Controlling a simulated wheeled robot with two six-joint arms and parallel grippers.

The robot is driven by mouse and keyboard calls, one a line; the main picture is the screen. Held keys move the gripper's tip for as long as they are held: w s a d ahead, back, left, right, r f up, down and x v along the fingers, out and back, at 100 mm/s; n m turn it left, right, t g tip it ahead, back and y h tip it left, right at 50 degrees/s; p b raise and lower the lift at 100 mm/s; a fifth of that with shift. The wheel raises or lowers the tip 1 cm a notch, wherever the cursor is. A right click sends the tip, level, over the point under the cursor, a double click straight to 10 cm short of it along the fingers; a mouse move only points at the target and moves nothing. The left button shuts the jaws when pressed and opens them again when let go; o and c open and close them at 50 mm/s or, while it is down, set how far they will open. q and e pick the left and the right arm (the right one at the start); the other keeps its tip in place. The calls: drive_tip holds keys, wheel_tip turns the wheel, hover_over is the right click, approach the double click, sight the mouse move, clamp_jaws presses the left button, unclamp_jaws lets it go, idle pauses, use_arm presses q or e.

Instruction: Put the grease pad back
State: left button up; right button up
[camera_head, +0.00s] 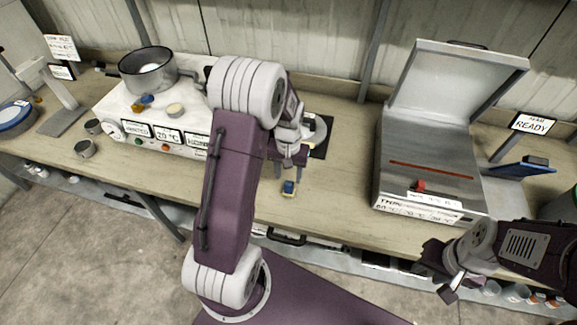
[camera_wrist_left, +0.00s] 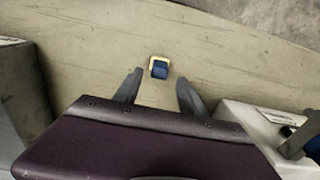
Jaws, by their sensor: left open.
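A small blue block with a yellow edge (camera_head: 289,188), which looks like the grease pad, lies on the wooden bench near its front edge. It also shows in the left wrist view (camera_wrist_left: 159,68). My left gripper (camera_head: 287,171) is open and empty, its fingers pointing toward the pad. In the left wrist view, the gripper's fingers (camera_wrist_left: 158,90) stand apart, with the pad just past their tips and between their lines. I cannot tell the height of the fingers above the bench. My right gripper (camera_head: 447,284) hangs at the lower right, away from the pad; its jaw opening is unclear.
A white machine (camera_head: 180,128) with a metal pot (camera_head: 148,72) stands at the back left. A steel box with a raised lid (camera_head: 430,160) stands on the right. The bench between the machine and box is mostly clear.

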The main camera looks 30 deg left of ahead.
sight(288, 184)
use_arm(q)
wheel_tip(288, 184, up, 5)
drive_tip(key=s+d+m, duration=0.1)
drive_tip(key=s+d, duration=0.2)
drive_tip(key=s, duration=0.3)
drive_tip(key=s+d+m+t, duration=0.1)
drive_tip(key=s+d, duration=0.3)
drive_tip(key=s, duration=0.2)
drive_tip(key=shift+d, duration=0.25)
